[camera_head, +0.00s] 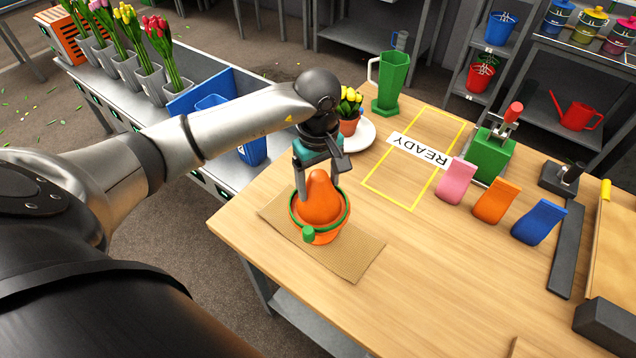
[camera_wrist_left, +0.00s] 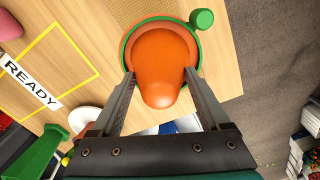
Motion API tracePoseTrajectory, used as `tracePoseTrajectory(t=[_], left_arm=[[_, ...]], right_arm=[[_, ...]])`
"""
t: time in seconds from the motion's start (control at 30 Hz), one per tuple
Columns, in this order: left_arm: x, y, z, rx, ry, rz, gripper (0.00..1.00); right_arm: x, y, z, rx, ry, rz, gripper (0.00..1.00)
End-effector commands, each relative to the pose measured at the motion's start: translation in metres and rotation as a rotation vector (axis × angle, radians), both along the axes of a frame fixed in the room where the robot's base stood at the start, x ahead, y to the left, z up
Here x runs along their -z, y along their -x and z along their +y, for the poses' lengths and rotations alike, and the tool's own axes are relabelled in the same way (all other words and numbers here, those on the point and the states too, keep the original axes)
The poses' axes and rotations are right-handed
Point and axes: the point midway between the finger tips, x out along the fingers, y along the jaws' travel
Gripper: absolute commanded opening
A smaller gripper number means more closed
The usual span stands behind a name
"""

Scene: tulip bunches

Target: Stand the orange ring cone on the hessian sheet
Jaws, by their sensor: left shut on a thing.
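The orange ring cone (camera_head: 321,200) is upright, with a green ring and a green knob around its lower part. My left gripper (camera_head: 321,192) points down with its fingers on either side of the cone and is shut on it. The cone is over the brown hessian sheet (camera_head: 356,262) on the table; I cannot tell whether its base touches the sheet. The left wrist view shows the cone (camera_wrist_left: 162,60) between the two fingertips (camera_wrist_left: 160,76), with part of the sheet (camera_wrist_left: 135,10) behind it. My right gripper is not in view.
A potted yellow tulip (camera_head: 349,110) on a white plate (camera_head: 362,137) and a green jug (camera_head: 391,85) stand behind the gripper. A yellow-outlined area marked READY (camera_head: 418,150) is empty. Pink (camera_head: 456,180), orange (camera_head: 496,201) and blue (camera_head: 538,223) pieces stand right. The table's front middle is clear.

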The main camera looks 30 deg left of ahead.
Motion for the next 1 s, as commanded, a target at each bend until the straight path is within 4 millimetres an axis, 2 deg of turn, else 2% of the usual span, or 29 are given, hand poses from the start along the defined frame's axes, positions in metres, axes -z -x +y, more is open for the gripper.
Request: tracePoseTrajectory(t=[0.03, 0.27, 0.3, 0.43, 0.47, 0.77, 0.97, 1.0], left_arm=[[0.009, 0.005, -0.001, 0.002, -0.001, 0.016, 0.00], [0.015, 0.008, -0.001, 0.002, -0.001, 0.028, 0.00], [0.015, 0.008, -0.001, 0.002, 0.000, 0.029, 0.83], [0.014, 0.007, -0.001, 0.002, -0.001, 0.025, 0.97], [0.014, 0.006, -0.001, 0.002, 0.000, 0.025, 1.00], [0.009, 0.005, -0.001, 0.002, -0.001, 0.017, 1.00], [-0.006, 0.005, -0.001, 0.001, 0.001, 0.016, 1.00], [-0.015, 0.002, 0.000, 0.002, -0.002, 0.008, 1.00]], right_arm=[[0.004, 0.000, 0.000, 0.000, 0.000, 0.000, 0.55], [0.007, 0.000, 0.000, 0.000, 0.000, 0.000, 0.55], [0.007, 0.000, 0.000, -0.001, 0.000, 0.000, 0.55], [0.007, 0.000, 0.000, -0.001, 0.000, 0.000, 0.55], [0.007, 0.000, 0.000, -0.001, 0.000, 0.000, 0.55], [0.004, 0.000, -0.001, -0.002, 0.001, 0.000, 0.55], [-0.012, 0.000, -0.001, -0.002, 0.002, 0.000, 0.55], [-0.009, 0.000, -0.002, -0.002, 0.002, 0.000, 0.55]])
